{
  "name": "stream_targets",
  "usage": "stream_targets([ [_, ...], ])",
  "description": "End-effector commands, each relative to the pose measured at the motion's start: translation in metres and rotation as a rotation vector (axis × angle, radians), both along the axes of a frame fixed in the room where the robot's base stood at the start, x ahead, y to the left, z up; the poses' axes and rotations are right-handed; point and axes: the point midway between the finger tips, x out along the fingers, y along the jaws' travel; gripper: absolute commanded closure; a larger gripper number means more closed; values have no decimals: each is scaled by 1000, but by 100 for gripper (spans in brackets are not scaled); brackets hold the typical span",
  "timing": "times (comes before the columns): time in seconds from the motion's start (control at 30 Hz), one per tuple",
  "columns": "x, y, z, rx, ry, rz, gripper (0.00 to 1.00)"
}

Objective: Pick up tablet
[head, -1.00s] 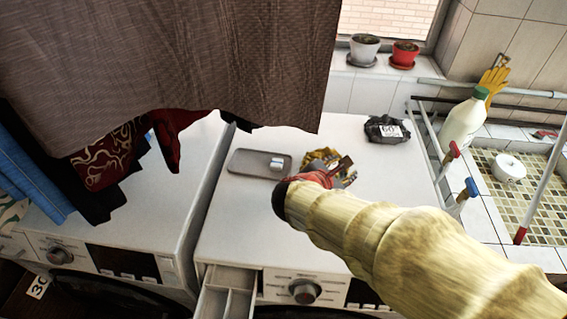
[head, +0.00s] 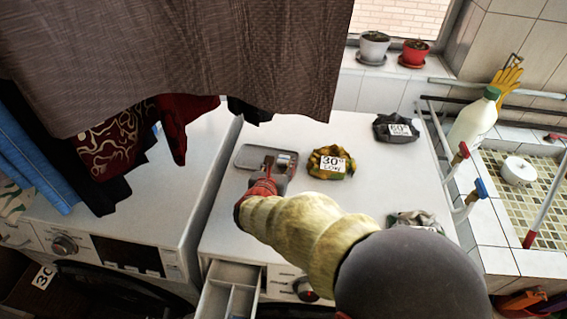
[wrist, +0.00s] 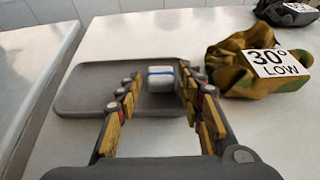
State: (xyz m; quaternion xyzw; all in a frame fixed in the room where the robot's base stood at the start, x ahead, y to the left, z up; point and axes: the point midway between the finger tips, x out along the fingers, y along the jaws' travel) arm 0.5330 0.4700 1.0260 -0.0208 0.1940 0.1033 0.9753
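The tablet (head: 284,159) is a small white block with a blue band, lying on a grey tray (head: 246,153) on top of the white washing machine. In the wrist view the tablet (wrist: 160,78) sits near the right side of the tray (wrist: 85,88). My gripper (head: 279,168) is low over the tray at the tablet. In the wrist view my gripper (wrist: 158,92) is open, with one finger on each side of the tablet and space between. I cannot tell whether the fingertips reach past it.
A camouflage cloth bundle (head: 330,165) labelled 30° LOW lies just right of the tray. A dark bundle (head: 396,129) lies farther back, and another bundle (head: 415,220) is partly behind my arm. Hanging cloth (head: 190,60) covers the upper left. An open drawer (head: 230,292) juts out in front.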

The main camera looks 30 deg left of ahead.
Motion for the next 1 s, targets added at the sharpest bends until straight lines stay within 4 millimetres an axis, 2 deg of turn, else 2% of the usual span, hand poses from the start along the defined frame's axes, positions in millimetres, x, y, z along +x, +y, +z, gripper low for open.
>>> stream_targets([
  [0.13, 18, 3, -10, 0, 1, -2, 62],
  [0.37, 20, 3, -11, -2, 3, -1, 62],
  [0.9, 18, 3, -14, -3, 7, 1, 91],
  [1.0, 18, 3, -14, -4, 8, 1, 91],
])
